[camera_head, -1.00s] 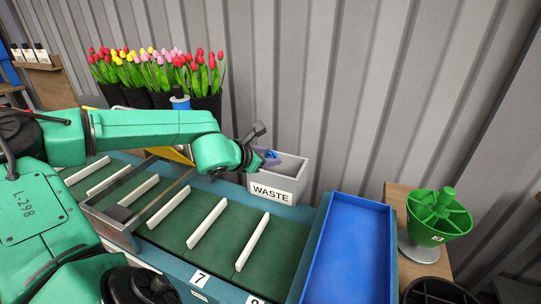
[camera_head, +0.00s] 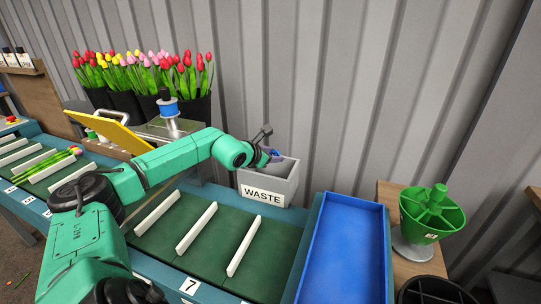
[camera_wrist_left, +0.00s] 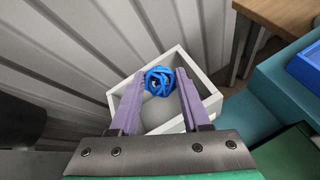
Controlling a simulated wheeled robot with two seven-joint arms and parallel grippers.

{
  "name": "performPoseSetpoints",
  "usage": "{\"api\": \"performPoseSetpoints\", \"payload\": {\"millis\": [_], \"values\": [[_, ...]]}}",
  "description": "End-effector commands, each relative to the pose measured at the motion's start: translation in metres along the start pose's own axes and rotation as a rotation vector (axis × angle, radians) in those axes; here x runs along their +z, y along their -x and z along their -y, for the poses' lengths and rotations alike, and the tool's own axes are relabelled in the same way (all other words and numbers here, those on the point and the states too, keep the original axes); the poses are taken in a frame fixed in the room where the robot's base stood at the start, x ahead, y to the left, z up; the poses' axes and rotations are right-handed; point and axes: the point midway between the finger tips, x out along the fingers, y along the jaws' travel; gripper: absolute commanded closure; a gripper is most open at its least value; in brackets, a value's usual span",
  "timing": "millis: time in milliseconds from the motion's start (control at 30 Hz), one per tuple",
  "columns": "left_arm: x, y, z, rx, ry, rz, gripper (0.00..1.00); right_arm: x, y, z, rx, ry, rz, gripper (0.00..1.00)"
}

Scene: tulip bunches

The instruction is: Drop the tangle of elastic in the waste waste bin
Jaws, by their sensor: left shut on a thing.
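The tangle of elastic (camera_head: 275,153) is blue; in the left wrist view the tangle (camera_wrist_left: 159,80) is a ball of looped bands between the fingertips. My left gripper (camera_head: 268,151), with purple fingers in the wrist view (camera_wrist_left: 162,84), is shut on it. It holds the tangle above the open top of the waste bin. The waste bin (camera_head: 283,190) is a light grey box labelled WASTE, standing behind the belt against the wall; its pale rim (camera_wrist_left: 207,88) shows around the tangle in the wrist view. My right gripper is not in view.
The green belt (camera_head: 218,240) with white dividers runs in front of the bin, with a tulip bunch (camera_head: 55,162) at left. A blue tray (camera_head: 345,245) lies right of the bin. A green funnel-like holder (camera_head: 432,215) stands farther right. Tulip buckets (camera_head: 190,108) stand behind.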

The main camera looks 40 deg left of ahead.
Motion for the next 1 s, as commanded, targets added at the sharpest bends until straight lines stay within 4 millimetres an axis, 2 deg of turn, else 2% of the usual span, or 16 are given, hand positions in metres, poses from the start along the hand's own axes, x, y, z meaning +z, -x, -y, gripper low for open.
{"api": "performPoseSetpoints", "payload": {"millis": [167,200,267,300,1000], "values": [[0.0002,-0.0001,-0.0002,0.000,-0.001,0.001,1.00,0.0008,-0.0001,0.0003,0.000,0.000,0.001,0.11],[0.0002,-0.0001,-0.0002,0.000,-0.001,0.000,0.45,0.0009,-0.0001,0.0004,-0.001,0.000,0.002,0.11],[0.0001,0.0000,-0.0001,0.000,-0.001,0.000,0.22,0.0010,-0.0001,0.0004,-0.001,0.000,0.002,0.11],[0.0001,0.0000,-0.0001,0.000,-0.001,0.000,0.18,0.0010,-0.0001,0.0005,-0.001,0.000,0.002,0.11],[0.0000,0.0001,-0.0001,0.000,-0.001,0.000,0.18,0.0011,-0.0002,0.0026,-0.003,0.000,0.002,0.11]]}}
